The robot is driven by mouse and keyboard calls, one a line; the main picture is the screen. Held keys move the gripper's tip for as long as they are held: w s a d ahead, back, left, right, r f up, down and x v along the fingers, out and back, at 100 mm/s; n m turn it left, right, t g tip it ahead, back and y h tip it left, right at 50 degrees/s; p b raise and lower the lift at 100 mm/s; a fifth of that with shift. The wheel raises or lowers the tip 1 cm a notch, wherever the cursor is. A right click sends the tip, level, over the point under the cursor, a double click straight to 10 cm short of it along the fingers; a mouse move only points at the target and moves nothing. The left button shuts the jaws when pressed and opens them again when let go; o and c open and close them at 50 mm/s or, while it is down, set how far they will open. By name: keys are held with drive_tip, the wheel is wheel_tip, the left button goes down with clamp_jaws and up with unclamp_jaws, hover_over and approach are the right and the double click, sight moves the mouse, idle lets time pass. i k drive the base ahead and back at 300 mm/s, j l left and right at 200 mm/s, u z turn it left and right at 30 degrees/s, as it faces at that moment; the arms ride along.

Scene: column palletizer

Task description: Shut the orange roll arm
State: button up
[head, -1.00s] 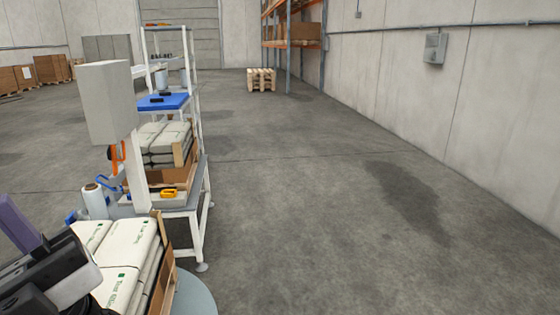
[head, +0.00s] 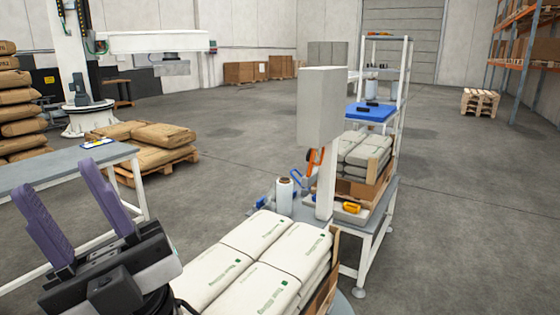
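The orange roll arm (head: 313,166) shows as a small orange piece on the left side of the grey-white wrapper column (head: 321,105), just above a roll of film (head: 284,196). How far it stands open I cannot tell at this size. My gripper (head: 64,186) is at the lower left with its two purple fingers spread apart and nothing between them. It is well to the left of the roll arm and apart from it.
White sacks (head: 262,262) on a pallet lie in front of the column. A grey table (head: 65,168) is at left.

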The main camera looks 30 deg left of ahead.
sight(310, 155)
drive_tip(key=i+l+u, duration=0.25)
drive_tip(key=u, duration=0.15)
drive_tip(key=i+l+u, duration=0.5)
drive_tip(key=l, duration=0.25)
drive_tip(key=i+l+u, duration=0.1)
drive_tip(key=i+l, duration=0.35)
drive_tip(key=l, duration=0.3)
drive_tip(key=i+l+u, duration=0.15)
drive_tip(key=l, duration=0.25)
drive_tip(key=i+l+u, duration=0.1)
drive_tip(key=l, duration=0.3)
drive_tip(key=i+l+u, duration=0.1)
drive_tip(key=l, duration=0.35)
drive_tip(key=i+l+u, duration=0.1)
drive_tip(key=i+l, duration=0.15)
drive_tip(key=l, duration=0.15)
drive_tip(key=i+l+u, duration=0.1)
drive_tip(key=l, duration=0.35)
drive_tip(key=i+l+u, duration=0.15)
drive_tip(key=i+l, duration=0.4)
drive_tip(key=i, duration=0.05)
